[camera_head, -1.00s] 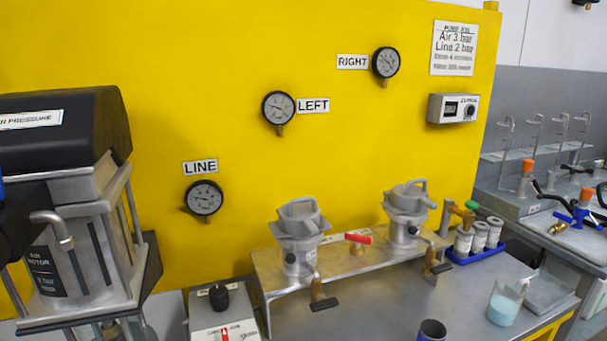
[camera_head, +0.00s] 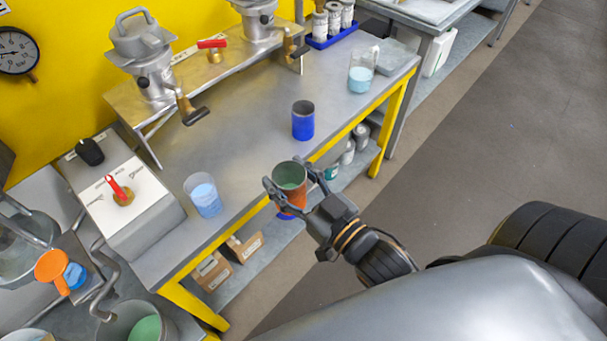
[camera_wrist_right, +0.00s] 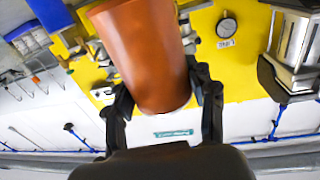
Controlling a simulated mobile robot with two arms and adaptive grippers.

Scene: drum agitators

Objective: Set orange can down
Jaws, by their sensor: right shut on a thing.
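The orange can (camera_head: 291,190) has a green inside and is held in my right gripper (camera_head: 290,190), off the front edge of the grey bench (camera_head: 240,120). In the head view it appears in front of the bench's yellow frame, open end up. In the right wrist view the can (camera_wrist_right: 145,55) fills the space between the two fingers (camera_wrist_right: 165,95), which are shut on it. My left gripper is not in view.
On the bench stand a blue can (camera_head: 303,121), a beaker of blue liquid (camera_head: 203,195) and another beaker (camera_head: 361,72) at the far right. A control box (camera_head: 120,195) with a red lever is at left. The bench middle is clear.

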